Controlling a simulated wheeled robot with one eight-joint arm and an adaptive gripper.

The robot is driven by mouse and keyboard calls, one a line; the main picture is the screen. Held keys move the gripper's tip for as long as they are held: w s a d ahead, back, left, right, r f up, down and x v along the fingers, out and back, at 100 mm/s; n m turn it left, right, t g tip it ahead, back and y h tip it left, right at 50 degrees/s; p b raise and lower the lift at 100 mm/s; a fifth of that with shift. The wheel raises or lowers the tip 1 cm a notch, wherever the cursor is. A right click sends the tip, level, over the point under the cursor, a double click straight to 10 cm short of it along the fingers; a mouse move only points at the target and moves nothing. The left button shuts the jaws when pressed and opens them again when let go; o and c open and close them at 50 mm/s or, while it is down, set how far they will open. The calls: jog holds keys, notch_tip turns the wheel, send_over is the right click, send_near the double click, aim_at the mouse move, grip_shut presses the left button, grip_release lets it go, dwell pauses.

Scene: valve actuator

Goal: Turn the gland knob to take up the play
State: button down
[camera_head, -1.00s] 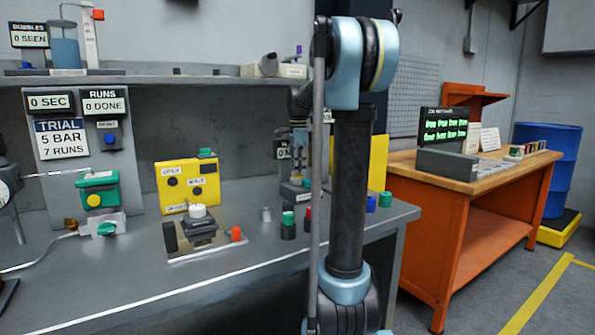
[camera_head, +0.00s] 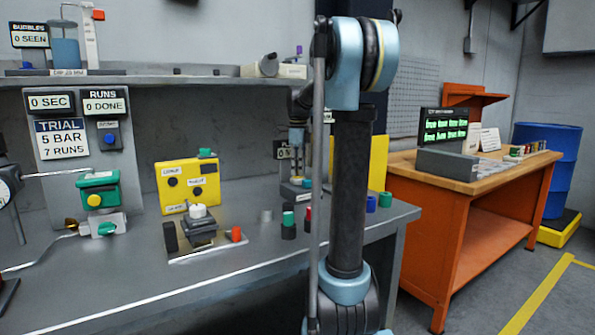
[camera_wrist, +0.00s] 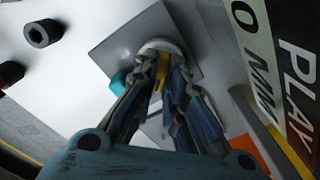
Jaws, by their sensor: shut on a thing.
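In the wrist view, my gripper (camera_wrist: 163,62) has its fingers closed around a pale round knob (camera_wrist: 158,46). The fingers hide most of the knob's side. A grey square plate (camera_wrist: 112,50) lies behind the knob. A sign (camera_wrist: 285,70) at the right reads PLAY and 0 MM, partly cut off by the picture's edge. In the head view, my gripper (camera_head: 298,138) points down over a small grey stand (camera_head: 293,191) on the bench. My own arm and a pole hide part of it, and the knob cannot be made out there.
A teal part (camera_wrist: 120,82) sits close to my fingers in the wrist view, and dark hollow cylinders (camera_wrist: 43,33) stand at the left. In the head view, small coloured caps (camera_head: 288,222), a yellow box (camera_head: 187,183) and a shelf (camera_head: 150,82) are around the bench.

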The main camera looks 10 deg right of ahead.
jog(key=shift+w, duration=0.15)
jog(key=c, duration=1.7)
grip_release()
jog(key=shift+o, duration=0.2)
notch_tip(320, 180, up, 12)
jog(key=shift+f, duration=0.1)
